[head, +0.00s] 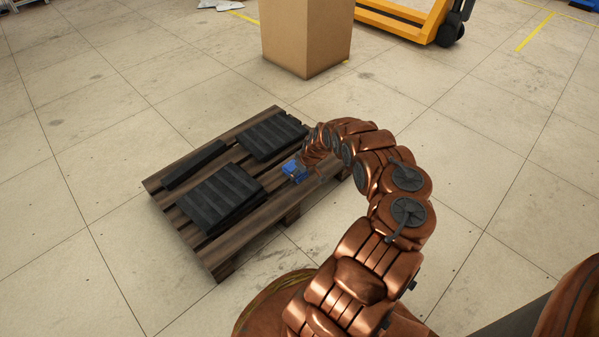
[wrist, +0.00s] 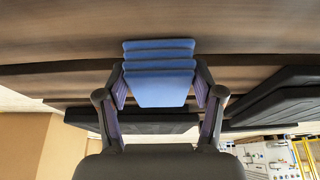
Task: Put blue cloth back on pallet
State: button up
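The blue cloth (head: 293,171) is a small folded stack at the right-hand edge of the wooden pallet (head: 262,205). In the wrist view the cloth (wrist: 160,72) shows several stacked folds between the two fingers of my gripper (wrist: 161,84). The fingers press against its left and right sides, so my gripper is shut on it. The cloth is at or very close to the pallet boards; I cannot tell whether it touches them. In the head view my arm partly hides the gripper and the pallet's right end.
Black ribbed pads (head: 222,193) and (head: 272,135), and a narrow black piece (head: 195,165), lie on the pallet. A cardboard box (head: 306,38) stands behind it. A yellow pallet jack (head: 405,20) is at the back. The floor left of the pallet is clear.

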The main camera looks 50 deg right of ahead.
jog(key=o, duration=0.4)
jog(key=shift+o, duration=0.2)
jog(key=shift+r, duration=0.1)
